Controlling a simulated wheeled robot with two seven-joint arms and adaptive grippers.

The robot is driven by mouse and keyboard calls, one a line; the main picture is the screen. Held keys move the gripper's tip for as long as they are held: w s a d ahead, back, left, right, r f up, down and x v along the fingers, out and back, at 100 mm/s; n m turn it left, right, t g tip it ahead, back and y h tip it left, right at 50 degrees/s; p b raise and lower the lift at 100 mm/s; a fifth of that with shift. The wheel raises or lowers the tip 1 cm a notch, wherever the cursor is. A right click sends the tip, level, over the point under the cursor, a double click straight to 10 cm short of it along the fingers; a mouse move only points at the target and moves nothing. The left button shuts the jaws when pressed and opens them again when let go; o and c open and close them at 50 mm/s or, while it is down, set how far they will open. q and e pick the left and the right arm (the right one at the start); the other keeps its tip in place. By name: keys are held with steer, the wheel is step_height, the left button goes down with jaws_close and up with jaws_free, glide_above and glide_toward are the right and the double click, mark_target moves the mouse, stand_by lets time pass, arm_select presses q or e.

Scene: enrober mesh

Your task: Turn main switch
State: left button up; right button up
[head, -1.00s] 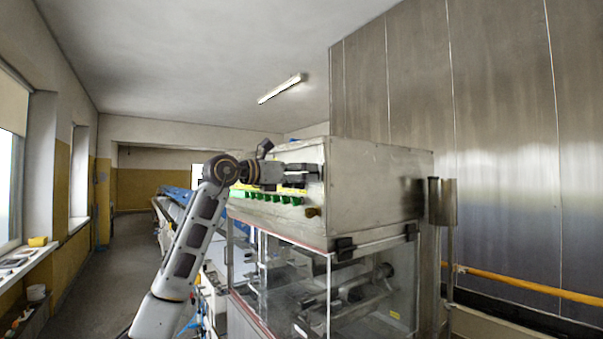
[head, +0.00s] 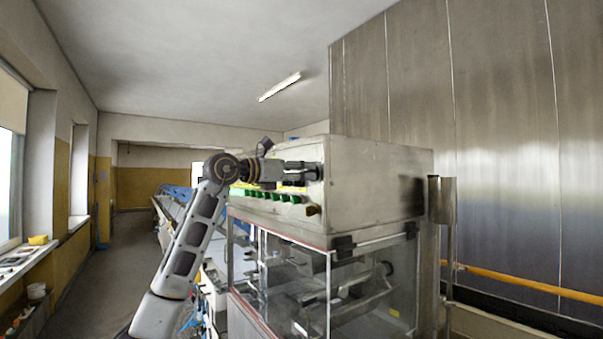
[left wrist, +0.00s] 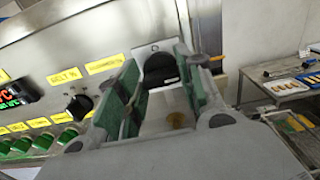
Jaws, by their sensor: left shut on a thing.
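The main switch (left wrist: 159,68) is a dark round knob on a light plate, at the upper middle of the left wrist view. It sits at the end of the steel control panel (left wrist: 110,30). My left gripper (left wrist: 161,85) has its green-padded fingers on either side of the knob and is shut on it. In the head view the left gripper (head: 315,172) reaches the panel's near end from the left, and its fingers hide the switch. My right gripper is in neither view.
A black selector knob (left wrist: 78,106), green buttons (left wrist: 68,138) and a red display (left wrist: 10,97) lie beside the gripper on the panel. Below the steel housing (head: 375,185) is a clear-walled enclosure (head: 370,295). A tray table (left wrist: 290,85) stands at the right.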

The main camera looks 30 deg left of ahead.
arm_select(q)
steer(key=shift+n, duration=0.3)
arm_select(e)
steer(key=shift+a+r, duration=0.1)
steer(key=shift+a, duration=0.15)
arm_select(q)
steer(key=n+p, duration=0.1)
steer(key=n, duration=0.4)
steer(key=n+p, duration=0.1)
steer(key=n, duration=1.1)
steer(key=shift+w+a+f+p, duration=0.1)
steer(key=shift+a+f+p, duration=0.15)
steer(key=shift+p, duration=0.15)
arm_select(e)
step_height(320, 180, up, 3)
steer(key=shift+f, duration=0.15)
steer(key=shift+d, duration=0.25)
arm_select(q)
steer(key=o, duration=1)
